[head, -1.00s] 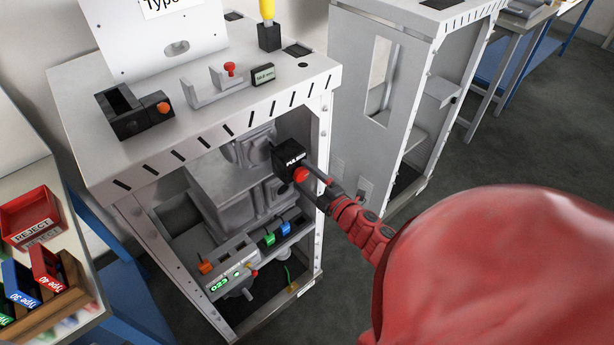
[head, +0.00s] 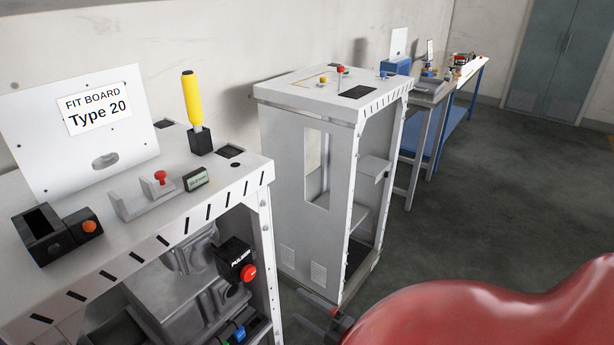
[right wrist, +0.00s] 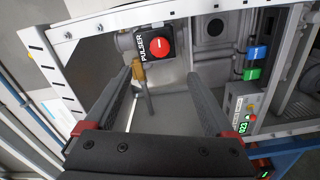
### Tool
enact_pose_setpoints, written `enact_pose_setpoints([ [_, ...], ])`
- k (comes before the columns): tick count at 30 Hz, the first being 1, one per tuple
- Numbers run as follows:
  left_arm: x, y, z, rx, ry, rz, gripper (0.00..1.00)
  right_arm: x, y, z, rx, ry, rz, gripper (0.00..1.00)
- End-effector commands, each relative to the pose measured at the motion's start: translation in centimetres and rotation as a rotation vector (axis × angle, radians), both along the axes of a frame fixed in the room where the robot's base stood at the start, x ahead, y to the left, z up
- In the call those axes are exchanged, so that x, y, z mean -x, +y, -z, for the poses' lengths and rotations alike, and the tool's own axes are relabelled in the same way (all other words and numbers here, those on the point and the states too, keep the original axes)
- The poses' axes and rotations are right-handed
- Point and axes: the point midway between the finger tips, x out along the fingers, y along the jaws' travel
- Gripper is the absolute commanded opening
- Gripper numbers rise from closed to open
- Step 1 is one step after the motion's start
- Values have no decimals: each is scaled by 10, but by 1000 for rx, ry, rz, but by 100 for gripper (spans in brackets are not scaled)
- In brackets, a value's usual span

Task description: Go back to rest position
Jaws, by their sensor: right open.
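My right gripper (head: 322,312) shows at the bottom of the head view, partly cut off, with my red arm at the lower right. In the right wrist view its two dark fingers (right wrist: 165,85) are spread wide with nothing between them. The black PULSER box (head: 237,262) with its red button is on the near cabinet, left of the gripper and apart from it. The box also shows in the right wrist view (right wrist: 157,46), beyond the fingertips. My left gripper is not in view.
The near cabinet (head: 205,225) carries a fit board (head: 60,150) marked Type 20 and a yellow-handled tool (head: 192,100). A second grey cabinet (head: 290,200) stands behind the gripper. Blue-framed tables (head: 460,110) stand farther back. Grey floor (head: 500,190) is open at right.

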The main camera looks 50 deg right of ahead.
Motion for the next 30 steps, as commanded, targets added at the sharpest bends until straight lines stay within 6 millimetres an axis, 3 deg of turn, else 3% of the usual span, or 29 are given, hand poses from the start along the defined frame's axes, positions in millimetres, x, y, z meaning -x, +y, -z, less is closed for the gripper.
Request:
enact_pose_setpoints([
  [6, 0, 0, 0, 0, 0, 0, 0, 8, 0, 0, 0, 0, 1, 88],
  [23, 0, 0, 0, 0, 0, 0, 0, 4, 4, -3, -13, -16, -14, 88],
  [26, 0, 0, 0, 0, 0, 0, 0, -7, 28, -18, -81, -100, -87, 88],
  [30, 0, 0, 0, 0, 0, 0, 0, -24, 94, -64, -296, -339, -299, 88],
])
